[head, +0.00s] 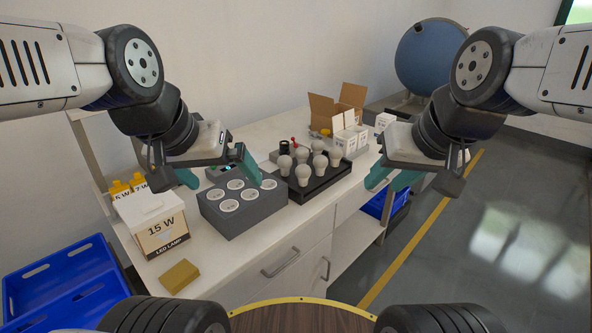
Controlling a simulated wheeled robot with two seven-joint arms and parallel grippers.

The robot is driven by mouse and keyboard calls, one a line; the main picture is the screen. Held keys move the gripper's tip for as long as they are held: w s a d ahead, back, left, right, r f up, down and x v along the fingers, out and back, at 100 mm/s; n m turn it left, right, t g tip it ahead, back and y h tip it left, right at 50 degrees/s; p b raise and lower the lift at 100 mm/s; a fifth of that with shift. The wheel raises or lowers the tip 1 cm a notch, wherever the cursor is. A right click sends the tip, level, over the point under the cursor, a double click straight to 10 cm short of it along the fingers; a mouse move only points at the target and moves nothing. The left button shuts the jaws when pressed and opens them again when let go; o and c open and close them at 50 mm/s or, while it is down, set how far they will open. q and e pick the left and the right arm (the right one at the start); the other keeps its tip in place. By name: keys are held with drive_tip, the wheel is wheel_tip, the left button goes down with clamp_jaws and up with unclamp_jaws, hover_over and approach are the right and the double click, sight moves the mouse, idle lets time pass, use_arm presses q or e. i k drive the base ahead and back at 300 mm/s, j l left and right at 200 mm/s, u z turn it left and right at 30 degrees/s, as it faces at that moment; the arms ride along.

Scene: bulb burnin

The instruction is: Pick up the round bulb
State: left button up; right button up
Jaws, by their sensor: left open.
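Several white bulbs stand upright in a black rack (318,187) on the bench, among them a front-left bulb (284,164), a front bulb (302,174) and a right bulb (335,157). They are small here, and I cannot tell which one is the round bulb. My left gripper (218,173) is open and empty, above the grey block at the left of the rack. One of its teal fingers is near the rack's left end. My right gripper (392,182) is to the right of the rack, apart from it, with its teal fingers apart and nothing between them.
A grey block (240,219) with several round white-rimmed sockets stands left of the rack. A 15 W lamp box (152,221) and a yellow sponge-like block (179,276) are further left. An open cardboard box (322,112) with white cartons (346,133) stands behind. Blue crates (66,284) flank the bench.

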sight(302, 171)
drive_tip(key=i+l+u, duration=0.85)
